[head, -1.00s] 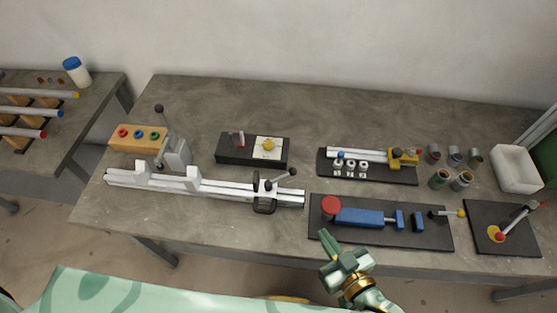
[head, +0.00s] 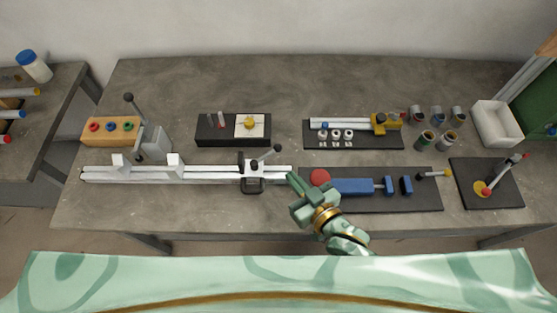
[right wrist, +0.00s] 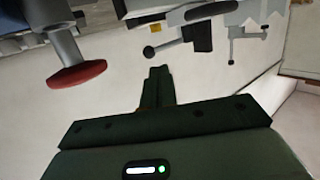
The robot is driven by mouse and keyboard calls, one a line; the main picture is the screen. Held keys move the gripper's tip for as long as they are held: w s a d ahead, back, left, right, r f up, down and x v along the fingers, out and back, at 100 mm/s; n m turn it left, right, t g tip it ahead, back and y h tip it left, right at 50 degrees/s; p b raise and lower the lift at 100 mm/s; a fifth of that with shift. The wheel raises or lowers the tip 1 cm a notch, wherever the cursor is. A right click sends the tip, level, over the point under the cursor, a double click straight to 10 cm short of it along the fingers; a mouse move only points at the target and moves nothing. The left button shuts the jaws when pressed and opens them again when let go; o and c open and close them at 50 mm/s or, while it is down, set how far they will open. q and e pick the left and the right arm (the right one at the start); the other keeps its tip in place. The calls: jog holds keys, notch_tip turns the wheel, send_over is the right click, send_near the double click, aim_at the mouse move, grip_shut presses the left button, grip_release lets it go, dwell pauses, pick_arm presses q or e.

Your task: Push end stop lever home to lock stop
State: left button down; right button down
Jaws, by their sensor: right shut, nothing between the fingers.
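The end stop (head: 252,172) is a black and silver block on the right part of a long pale rail (head: 215,173). Its lever (head: 268,155) slants up to the right and ends in a dark ball knob. In the right wrist view the lever knob (right wrist: 150,52) shows just beyond the fingertips. My right gripper (head: 292,178) is shut and empty, beside the rail's right end and right of the end stop. It appears apart from the lever. The fingers also show in the right wrist view (right wrist: 158,72). My left gripper is out of view.
A red round knob (head: 320,177) on a blue clamp (head: 352,186) stands close right of my right gripper; it also looms in the right wrist view (right wrist: 76,74). A toggle handle (head: 128,97) rises behind the rail's left part.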

aim_at(266, 157)
jog(key=b+x, duration=0.1)
jog(key=x, duration=0.6)
jog(key=shift+w+a+f, duration=0.1)
jog(key=shift+w+a, duration=0.15)
jog(key=shift+d, duration=0.1)
